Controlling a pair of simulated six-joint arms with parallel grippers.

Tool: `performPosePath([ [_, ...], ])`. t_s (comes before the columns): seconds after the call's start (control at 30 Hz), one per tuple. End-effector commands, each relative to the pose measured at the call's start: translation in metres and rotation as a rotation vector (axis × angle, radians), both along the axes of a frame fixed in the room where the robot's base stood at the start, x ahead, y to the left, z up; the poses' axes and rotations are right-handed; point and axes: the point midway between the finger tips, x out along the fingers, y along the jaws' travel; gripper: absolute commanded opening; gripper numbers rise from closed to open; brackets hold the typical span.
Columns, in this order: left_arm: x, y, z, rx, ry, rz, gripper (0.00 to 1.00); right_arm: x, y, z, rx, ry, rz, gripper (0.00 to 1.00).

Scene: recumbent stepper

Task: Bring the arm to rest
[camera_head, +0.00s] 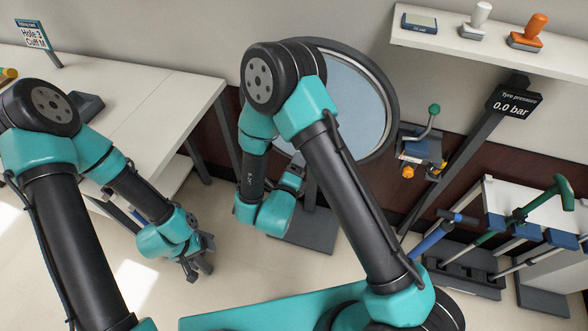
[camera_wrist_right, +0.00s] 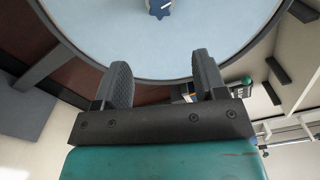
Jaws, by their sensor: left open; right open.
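My left gripper (camera_head: 204,266) is open and empty, hanging low over the floor to the right of the white table (camera_head: 140,85) in the head view. My right arm bends at a high elbow and its forearm comes down in front of a round pale-blue disc (camera_head: 352,105) with a dark rim. My right gripper (camera_wrist_right: 162,85) is open in the right wrist view, with nothing between its two fingers, and it faces the disc (camera_wrist_right: 110,35).
A dark blue knob (camera_wrist_right: 160,7) sits on the disc. A tyre pressure display (camera_head: 513,103) stands on a post, reading 0.0 bar. A shelf (camera_head: 460,42) holds stamps. A lever with a green ball (camera_head: 434,108) and a rack of handled tools (camera_head: 500,240) are at right.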

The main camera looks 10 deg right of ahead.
Motion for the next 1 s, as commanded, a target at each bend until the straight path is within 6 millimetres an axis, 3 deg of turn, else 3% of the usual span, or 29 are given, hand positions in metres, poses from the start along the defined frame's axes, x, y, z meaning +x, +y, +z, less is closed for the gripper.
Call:
performPosePath([
  [0.2, 0.0, 0.0, 0.0, 0.0, 0.0, 0.0, 0.77, -0.014, 0.008, 0.0, 0.0, 0.0, 0.001, 0.65],
  [0.73, 0.0, 0.0, 0.0, 0.0, 0.0, 0.0, 0.77, -0.014, 0.007, -0.001, -0.003, 0.009, 0.001, 0.65],
  [0.87, 0.0, 0.0, 0.0, 0.0, 0.0, 0.0, 0.77, -0.008, -0.001, -0.012, -0.024, 0.09, 0.021, 0.65],
  [1.0, 0.0, 0.0, 0.0, 0.0, 0.0, 0.0, 0.77, 0.002, -0.019, -0.04, -0.087, 0.288, 0.089, 0.65],
])
